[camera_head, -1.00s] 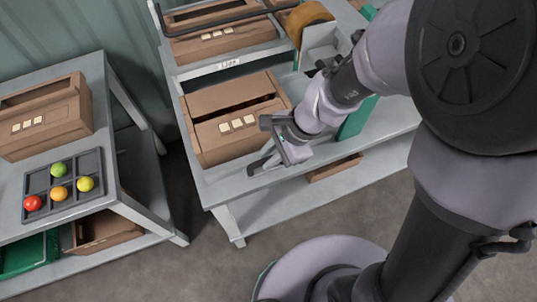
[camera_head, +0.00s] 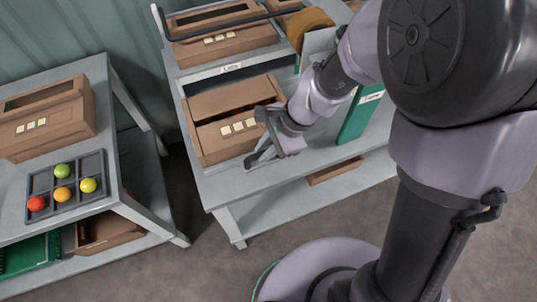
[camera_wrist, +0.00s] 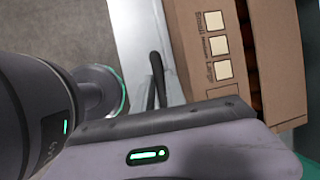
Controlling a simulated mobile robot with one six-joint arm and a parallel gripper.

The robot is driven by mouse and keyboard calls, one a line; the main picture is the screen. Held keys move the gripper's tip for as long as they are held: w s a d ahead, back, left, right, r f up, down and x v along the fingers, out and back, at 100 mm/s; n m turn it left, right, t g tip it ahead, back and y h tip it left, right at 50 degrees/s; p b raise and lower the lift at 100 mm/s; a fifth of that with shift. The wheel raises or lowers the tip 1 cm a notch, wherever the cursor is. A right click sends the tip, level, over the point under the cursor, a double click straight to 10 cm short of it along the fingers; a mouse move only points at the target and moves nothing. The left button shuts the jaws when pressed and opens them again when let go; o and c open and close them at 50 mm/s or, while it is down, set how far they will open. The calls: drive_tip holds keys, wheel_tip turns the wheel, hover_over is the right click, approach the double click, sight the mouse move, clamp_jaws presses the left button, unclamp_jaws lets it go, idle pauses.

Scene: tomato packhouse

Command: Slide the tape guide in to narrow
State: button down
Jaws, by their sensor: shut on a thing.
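My gripper (camera_head: 272,143) is at the front of the middle bench, beside the near open carton (camera_head: 215,148).
A tape roll (camera_head: 309,27) stands at the back of the bench (camera_head: 225,189). A green labelled box (camera_head: 358,117) stands right of my gripper. Another carton (camera_head: 222,36) sits behind under a dark bar. The left table holds a fruit tray (camera_head: 68,187) and a carton (camera_head: 50,122).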

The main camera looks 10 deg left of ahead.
drive_tip(key=shift+w+r, duration=0.15)
drive_tip(key=shift+w, duration=0.05)
drive_tip(key=c, duration=1.4)
unclamp_jaws()
drive_tip(key=shift+w+a, duration=0.1)
drive_tip(key=shift+a, duration=0.05)
drive_tip(key=shift+o, duration=0.2)
drive_tip(key=s+p+v, duration=0.1)
drive_tip(key=p+v, duration=0.6)
drive_tip(key=v, duration=1)
drive_tip(key=shift+w+r+p, duration=0.15)
drive_tip(key=shift+w+p, duration=0.2)
drive_tip(key=shift+p, duration=0.05)
drive_tip(key=s+d+r+n+t+h+b, duration=0.3)
drive_tip(key=s+d+r+n+t, duration=0.3)
drive_tip(key=s+d+r, duration=0.2)
drive_tip(key=s+d, duration=0.2)
drive_tip(key=shift+s+d+r+n, duration=0.2)
drive_tip(key=shift+s+r+n, duration=0.1)
drive_tip(key=shift+n, duration=0.1)
